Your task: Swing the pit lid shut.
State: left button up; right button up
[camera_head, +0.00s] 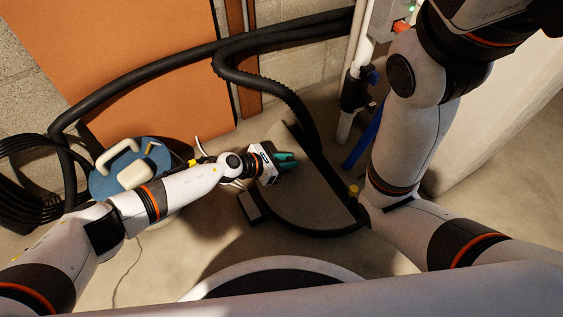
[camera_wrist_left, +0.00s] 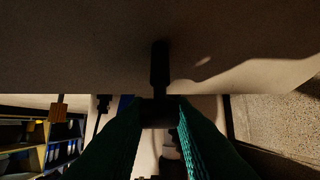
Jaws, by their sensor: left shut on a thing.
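The pit lid (camera_head: 300,195) is a tan, rounded plate with a dark curved edge, low in the middle of the head view. Its broad face (camera_wrist_left: 80,45) fills the top of the left wrist view. How far it is tilted is hard to tell. My left gripper (camera_head: 287,161) has teal fingers and is at the lid's upper left part. In the left wrist view the fingers (camera_wrist_left: 160,112) are shut on a dark handle (camera_wrist_left: 160,65) that shows against the lid's face. The fingers hide the handle's near end. My right arm shows at the right, but its gripper is out of view.
A thick black hose (camera_head: 285,92) runs behind and right of the lid. A blue round-topped container (camera_head: 105,185) stands left, behind my left arm, near a coiled black hose (camera_head: 25,175). An orange panel (camera_head: 140,65) leans at the wall. Pipes (camera_head: 357,85) stand behind the lid.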

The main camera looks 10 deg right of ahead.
aim_at(300, 162)
pick_arm(q)
jog(key=shift+f, duration=0.1)
jog(key=f+b, duration=0.1)
jog(key=d+f+b, duration=0.1)
jog(key=b, duration=0.1)
jog(key=shift+w+d+f, duration=0.2)
jog(key=shift+w+f, duration=0.15)
jog(key=shift+f, duration=0.05)
jog(key=o, duration=0.9)
jog(key=shift+r, duration=0.2)
jog(key=shift+a+p, duration=0.1)
jog(key=shift+p, duration=0.25)
